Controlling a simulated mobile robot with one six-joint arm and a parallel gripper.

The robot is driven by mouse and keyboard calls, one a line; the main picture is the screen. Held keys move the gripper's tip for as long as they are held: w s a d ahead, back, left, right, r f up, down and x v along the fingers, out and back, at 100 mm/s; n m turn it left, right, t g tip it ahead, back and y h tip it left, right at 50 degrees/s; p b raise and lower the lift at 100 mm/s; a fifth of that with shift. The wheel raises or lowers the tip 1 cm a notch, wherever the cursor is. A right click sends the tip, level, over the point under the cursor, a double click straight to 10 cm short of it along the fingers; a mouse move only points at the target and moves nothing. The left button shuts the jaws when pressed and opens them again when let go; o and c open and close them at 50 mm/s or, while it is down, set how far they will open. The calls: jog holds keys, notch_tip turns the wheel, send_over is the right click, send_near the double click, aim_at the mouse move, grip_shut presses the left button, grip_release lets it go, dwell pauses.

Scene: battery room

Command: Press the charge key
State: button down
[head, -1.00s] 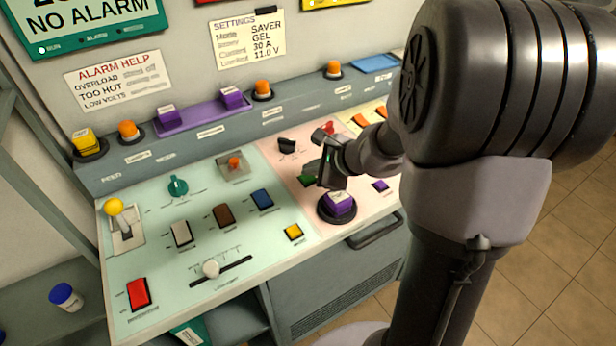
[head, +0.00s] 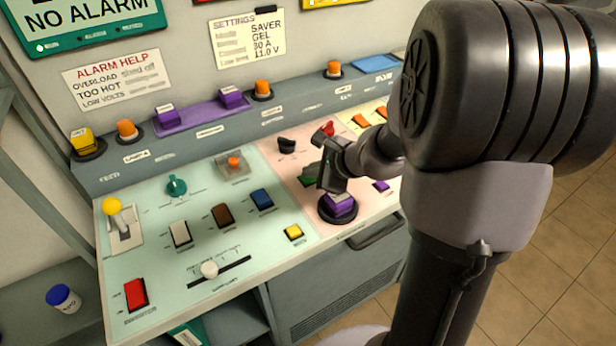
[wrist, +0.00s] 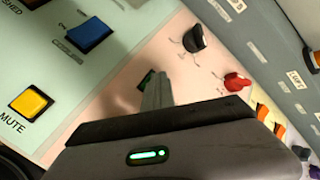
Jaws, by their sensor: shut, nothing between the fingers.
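No key's charge label is readable in these views. My gripper (head: 333,186) is shut and empty, pointing down over the pink panel section. In the head view it is just behind a large purple key (head: 338,204) on a round black base and overlaps the key's top; I cannot tell whether they touch. In the wrist view the shut fingers (wrist: 156,88) cover part of a dark green key (wrist: 145,80), which also shows beside the gripper in the head view (head: 308,182). A smaller purple key (head: 381,186) lies to the right.
A black knob (head: 287,145) and a red switch (head: 328,128) stand behind my gripper. A yellow key (head: 293,232) marked MUTE in the wrist view (wrist: 31,103) and a blue rocker (head: 261,198) lie to the left. A handle (head: 376,233) projects from the desk front.

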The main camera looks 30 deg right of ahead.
aim_at(311, 180)
jog(key=shift+r+p, duration=0.65)
jog(key=shift+r, duration=0.2)
jog(key=shift+r, duration=0.1)
notch_tip(311, 180, up, 5)
jog(key=p, duration=0.4)
dwell(0.5)
